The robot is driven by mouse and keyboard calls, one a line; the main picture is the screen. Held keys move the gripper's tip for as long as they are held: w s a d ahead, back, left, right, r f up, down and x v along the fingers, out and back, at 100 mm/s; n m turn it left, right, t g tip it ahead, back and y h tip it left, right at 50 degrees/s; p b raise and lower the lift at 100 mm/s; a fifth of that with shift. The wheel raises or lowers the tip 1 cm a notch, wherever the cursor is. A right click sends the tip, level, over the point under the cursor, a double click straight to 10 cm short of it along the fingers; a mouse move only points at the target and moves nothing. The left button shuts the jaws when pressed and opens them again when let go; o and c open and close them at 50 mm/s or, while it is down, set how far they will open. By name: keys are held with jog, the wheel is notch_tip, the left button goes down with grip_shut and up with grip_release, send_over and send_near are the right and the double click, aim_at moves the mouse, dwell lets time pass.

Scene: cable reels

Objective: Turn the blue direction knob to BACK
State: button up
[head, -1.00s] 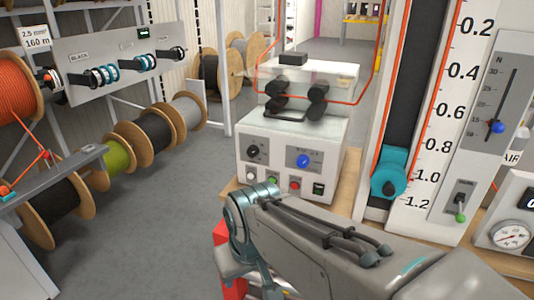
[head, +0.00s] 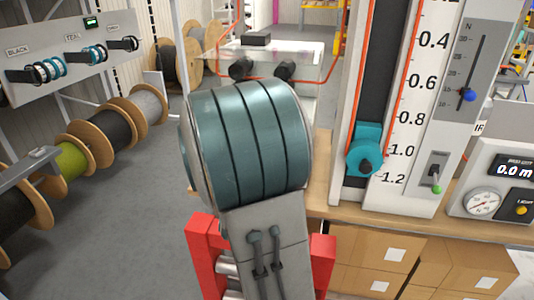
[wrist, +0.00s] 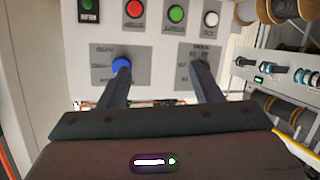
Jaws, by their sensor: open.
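The blue direction knob (wrist: 121,63) shows in the wrist view on a grey plate of the white control panel (wrist: 160,32), which appears upside down. My gripper (wrist: 161,66) is open and empty, its two dark fingers pointing at the panel. The left finger's tip overlaps the lower part of the blue knob; I cannot tell whether they touch. In the head view my arm hides the control panel and the knob.
Green, red and white push buttons (wrist: 176,14) sit close to the knobs on the panel. In the head view, a teal roller (head: 365,155) and the scale board (head: 412,110) stand right of my arm. A red frame (head: 205,262) is below it. Cable reels (head: 108,128) line the left.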

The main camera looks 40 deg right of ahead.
jog(key=w+d+r+h+p, duration=0.1)
jog(key=w+d+h, duration=0.1)
jog(key=d, duration=0.5)
jog(key=w+d+h+p, duration=0.1)
jog(key=w+d+h, duration=0.1)
jog(key=w+d, duration=0.3)
jog(key=d, duration=0.3)
jog(key=shift+w+r+t+p, duration=0.3)
jog(key=shift+r+p, duration=0.1)
jog(key=shift+a, duration=0.1)
jog(key=shift+c, duration=0.2)
jog(key=c, duration=0.9)
